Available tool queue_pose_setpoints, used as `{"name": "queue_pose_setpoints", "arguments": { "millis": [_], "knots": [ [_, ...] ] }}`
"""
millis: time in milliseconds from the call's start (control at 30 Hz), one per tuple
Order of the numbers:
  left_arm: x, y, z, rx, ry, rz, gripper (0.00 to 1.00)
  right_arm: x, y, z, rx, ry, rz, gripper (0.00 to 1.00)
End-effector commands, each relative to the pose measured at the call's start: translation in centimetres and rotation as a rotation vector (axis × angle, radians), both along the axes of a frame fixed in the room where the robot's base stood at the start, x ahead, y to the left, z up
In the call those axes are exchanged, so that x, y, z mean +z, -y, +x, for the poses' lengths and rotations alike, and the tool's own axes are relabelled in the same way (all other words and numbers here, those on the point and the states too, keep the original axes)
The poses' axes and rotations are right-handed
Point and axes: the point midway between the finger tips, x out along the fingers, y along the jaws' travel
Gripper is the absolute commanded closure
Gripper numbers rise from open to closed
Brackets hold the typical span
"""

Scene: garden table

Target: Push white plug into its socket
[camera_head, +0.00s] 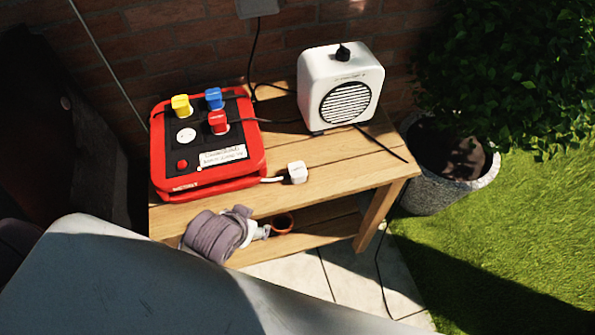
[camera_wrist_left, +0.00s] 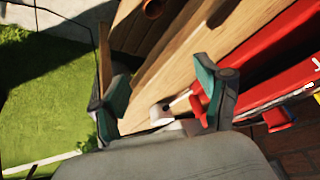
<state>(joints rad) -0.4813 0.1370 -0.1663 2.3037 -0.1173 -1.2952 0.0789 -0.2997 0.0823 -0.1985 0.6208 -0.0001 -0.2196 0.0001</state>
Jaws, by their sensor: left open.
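The white plug (camera_head: 297,172) lies near the front edge of the wooden table, on a short white cable from the red power box (camera_head: 257,165). The box's top has a round white socket (camera_head: 185,135), empty, beside seated yellow (camera_head: 181,105), blue (camera_head: 214,98) and red (camera_head: 218,122) plugs. In the left wrist view, my left gripper (camera_wrist_left: 160,80) is open, its teal-padded fingers apart, with the white plug (camera_wrist_left: 160,113) showing between them. I cannot tell how far it is from the fingers. The head view does not show this gripper. My right gripper is in neither view.
A white speaker-like device (camera_head: 341,88) stands at the back right of the wooden table (camera_head: 340,180), its dark cable trailing across the boards. A grey cloth bundle (camera_head: 218,235) and an orange ring (camera_head: 283,223) sit below. A potted bush (camera_head: 445,170) stands to the right, a brick wall behind.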

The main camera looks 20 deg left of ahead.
Motion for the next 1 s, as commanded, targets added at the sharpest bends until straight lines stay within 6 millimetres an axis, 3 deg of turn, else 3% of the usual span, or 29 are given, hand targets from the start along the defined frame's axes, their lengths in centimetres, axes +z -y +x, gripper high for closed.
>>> {"name": "queue_pose_setpoints", "arguments": {
  "millis": [100,267,433,567,633,700,767,867,933,1000],
  "knots": [
    [3.5,0.0,4.9,0.011,0.209,0.033,0.25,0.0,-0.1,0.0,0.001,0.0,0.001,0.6],
    [8.6,0.8,11.0,-0.011,0.505,0.063,0.25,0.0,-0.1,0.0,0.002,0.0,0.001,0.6],
    [16.5,3.8,16.6,-0.115,0.882,0.079,0.25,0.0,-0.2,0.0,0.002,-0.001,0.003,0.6],
    [24.6,9.3,19.1,-0.335,1.247,0.073,0.25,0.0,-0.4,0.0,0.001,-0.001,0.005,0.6],
    [28.5,13.7,18.8,-0.541,1.439,0.064,0.25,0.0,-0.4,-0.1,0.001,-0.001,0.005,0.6],
    [30.7,18.4,17.4,-0.796,1.58,0.055,0.25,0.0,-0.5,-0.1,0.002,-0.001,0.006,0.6],
    [31.0,22.1,15.7,-1.044,1.645,0.054,0.25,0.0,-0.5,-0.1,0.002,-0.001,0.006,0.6],
    [28.4,26.6,13.0,-1.496,1.617,0.078,0.25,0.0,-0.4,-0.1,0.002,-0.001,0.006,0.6],
    [24.8,27.7,11.9,-1.808,1.483,0.121,0.25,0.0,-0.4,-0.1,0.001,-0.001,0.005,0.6],
    [20.5,27.0,11.7,-2.085,1.254,0.19,0.25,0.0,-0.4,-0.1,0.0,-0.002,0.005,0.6]
  ]
}}
